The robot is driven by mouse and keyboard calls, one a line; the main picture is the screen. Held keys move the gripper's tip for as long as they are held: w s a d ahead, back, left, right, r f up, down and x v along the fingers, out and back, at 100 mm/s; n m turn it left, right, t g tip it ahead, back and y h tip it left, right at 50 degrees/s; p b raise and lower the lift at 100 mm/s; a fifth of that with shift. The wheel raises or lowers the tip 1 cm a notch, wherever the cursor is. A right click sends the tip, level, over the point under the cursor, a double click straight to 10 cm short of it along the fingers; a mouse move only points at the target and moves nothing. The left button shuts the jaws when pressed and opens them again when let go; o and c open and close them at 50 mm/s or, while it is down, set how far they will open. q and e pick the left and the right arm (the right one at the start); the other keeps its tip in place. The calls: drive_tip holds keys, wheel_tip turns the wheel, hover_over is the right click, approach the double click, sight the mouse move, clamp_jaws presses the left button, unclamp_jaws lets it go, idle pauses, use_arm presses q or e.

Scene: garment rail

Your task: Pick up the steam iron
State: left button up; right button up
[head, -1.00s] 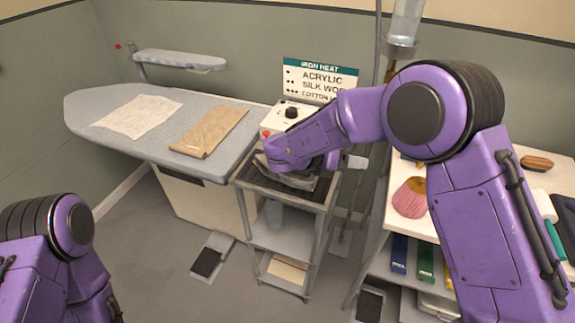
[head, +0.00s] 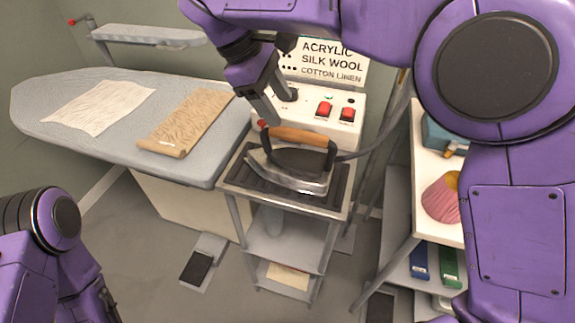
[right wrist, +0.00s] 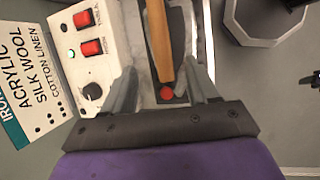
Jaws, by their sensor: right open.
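The steam iron (head: 290,174) has a metal sole and body, a dark top and a wooden handle (head: 303,137). It rests flat on the dark ribbed pad of the small stand (head: 226,187), with a grey hose at its right. My right gripper (head: 268,120) points down just above the handle's left end and is open and empty. In the right wrist view, the handle (right wrist: 158,40) lies lengthwise between the two spread fingers (right wrist: 162,90), nearer the top. Only my left arm shows at the lower left; its gripper is out of view.
A white control box (head: 325,107) with red switches and a heat sign (head: 330,62) stands right behind the iron. The ironing board (head: 60,105) with two cloths is at the left. A shelf unit (head: 428,165) with a pink item (head: 440,203) is at the right.

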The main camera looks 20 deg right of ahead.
sight(291, 134)
drive_tip(key=x, duration=0.5)
drive_tip(key=shift+w+f, duration=0.4)
drive_tip(key=p+x, duration=0.1)
drive_tip(key=x, duration=0.1)
drive_tip(key=s+p+x, duration=0.1)
drive_tip(key=x, duration=0.1)
drive_tip(key=shift+a+f, duration=0.1)
drive_tip(key=shift+f, duration=0.25)
drive_tip(key=shift+w+f, duration=0.2)
drive_tip(key=shift+f, duration=0.25)
drive_tip(key=shift+r, duration=0.1)
clamp_jaws()
drive_tip(key=shift+r, duration=0.1)
